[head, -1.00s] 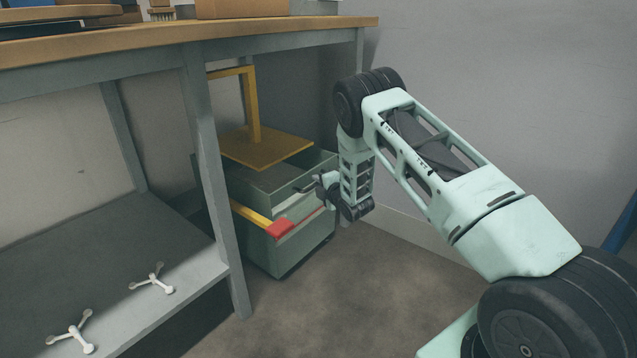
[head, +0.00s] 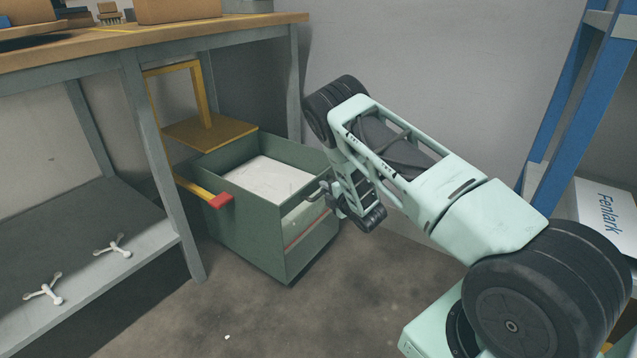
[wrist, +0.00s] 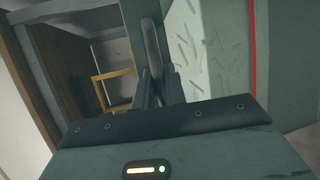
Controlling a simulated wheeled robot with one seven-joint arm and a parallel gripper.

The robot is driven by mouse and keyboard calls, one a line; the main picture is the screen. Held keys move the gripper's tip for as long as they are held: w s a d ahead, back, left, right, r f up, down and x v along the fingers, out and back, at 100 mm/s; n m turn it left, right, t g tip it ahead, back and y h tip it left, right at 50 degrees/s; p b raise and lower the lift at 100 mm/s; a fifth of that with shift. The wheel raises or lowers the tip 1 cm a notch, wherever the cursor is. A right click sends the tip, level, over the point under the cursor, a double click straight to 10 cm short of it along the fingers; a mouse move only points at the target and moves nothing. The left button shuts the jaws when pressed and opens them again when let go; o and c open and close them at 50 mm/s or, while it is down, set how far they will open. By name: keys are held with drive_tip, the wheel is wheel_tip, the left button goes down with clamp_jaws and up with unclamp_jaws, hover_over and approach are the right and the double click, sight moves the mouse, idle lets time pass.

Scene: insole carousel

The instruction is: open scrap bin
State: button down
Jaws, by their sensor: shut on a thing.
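The scrap bin (head: 240,232) is a green, open-topped box under the workbench. It is pulled out to the front, and pale, flat material (head: 265,178) shows inside it. A grey handle (head: 316,190) sits on its front; it also shows upright in the wrist view (wrist: 152,45). My gripper (head: 330,192) is at the bin's front, shut on the handle, with its fingers (wrist: 155,88) on either side of the bar. My wrist hides part of the handle in the head view.
A yellow frame with a flat plate (head: 205,133) stands behind the bin. A yellow bar with a red tip (head: 220,201) lies along the bin's left side. A bench leg (head: 160,170) is close left. Blue shelving (head: 565,100) stands right. Floor in front is clear.

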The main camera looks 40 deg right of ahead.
drive_tip(key=shift+s+d, duration=0.2)
drive_tip(key=shift+s, duration=0.35)
drive_tip(key=shift+s+d, duration=0.15)
drive_tip(key=shift+s, duration=0.35)
drive_tip(key=c, duration=1.5)
unclamp_jaws()
drive_tip(key=shift+o, duration=0.2)
drive_tip(key=s+r+p, duration=0.3)
drive_tip(key=s+p, duration=0.2)
drive_tip(key=s, duration=1.2)
drive_tip(key=shift+a+p, duration=0.4)
drive_tip(key=shift+r, duration=0.1)
